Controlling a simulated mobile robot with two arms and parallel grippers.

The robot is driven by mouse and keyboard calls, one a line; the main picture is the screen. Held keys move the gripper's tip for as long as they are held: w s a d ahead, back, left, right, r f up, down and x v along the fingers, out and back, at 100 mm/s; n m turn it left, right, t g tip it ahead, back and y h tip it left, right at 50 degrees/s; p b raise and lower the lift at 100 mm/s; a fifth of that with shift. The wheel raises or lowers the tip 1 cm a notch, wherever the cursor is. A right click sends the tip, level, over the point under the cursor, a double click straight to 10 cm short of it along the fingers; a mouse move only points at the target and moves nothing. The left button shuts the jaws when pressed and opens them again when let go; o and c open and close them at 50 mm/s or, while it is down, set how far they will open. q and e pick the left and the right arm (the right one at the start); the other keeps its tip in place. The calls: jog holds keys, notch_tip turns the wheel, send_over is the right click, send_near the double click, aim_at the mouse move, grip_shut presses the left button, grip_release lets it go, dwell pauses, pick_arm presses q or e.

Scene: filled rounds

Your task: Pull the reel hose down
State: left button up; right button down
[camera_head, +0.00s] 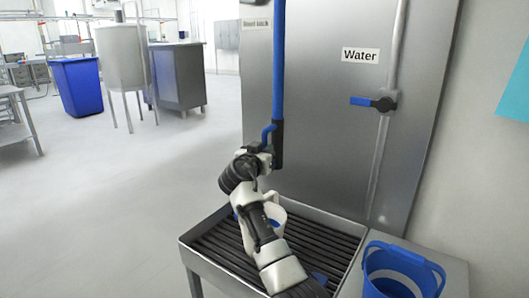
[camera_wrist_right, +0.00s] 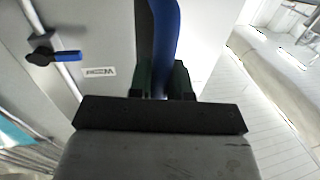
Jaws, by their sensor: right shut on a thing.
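The reel hose (camera_head: 279,60) is a blue hose hanging straight down in front of the grey metal panel. Its lower end has a black nozzle with a blue lever (camera_head: 268,133). My right gripper (camera_head: 266,153) is at this lower end, above the sink, and is shut on the hose. In the right wrist view the blue hose (camera_wrist_right: 166,35) runs up from between my right gripper's fingers (camera_wrist_right: 160,83). The exact contact is partly hidden by the gripper body. My left gripper is in neither view.
A slatted metal sink (camera_head: 325,222) lies under my arm, with a white jug (camera_head: 275,211) in it, partly hidden. A blue bucket (camera_head: 400,252) stands at right. A blue-handled water valve (camera_head: 372,102) is on the panel.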

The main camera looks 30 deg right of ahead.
jog(key=shift+f, duration=0.15)
jog(key=c, duration=1.1)
grip_release()
jog(key=shift+o, duration=0.2)
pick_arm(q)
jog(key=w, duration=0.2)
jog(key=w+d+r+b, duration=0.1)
pick_arm(e)
jog(key=v, duration=1.1)
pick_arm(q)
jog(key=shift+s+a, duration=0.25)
pick_arm(e)
jog(key=shift+d, duration=0.1)
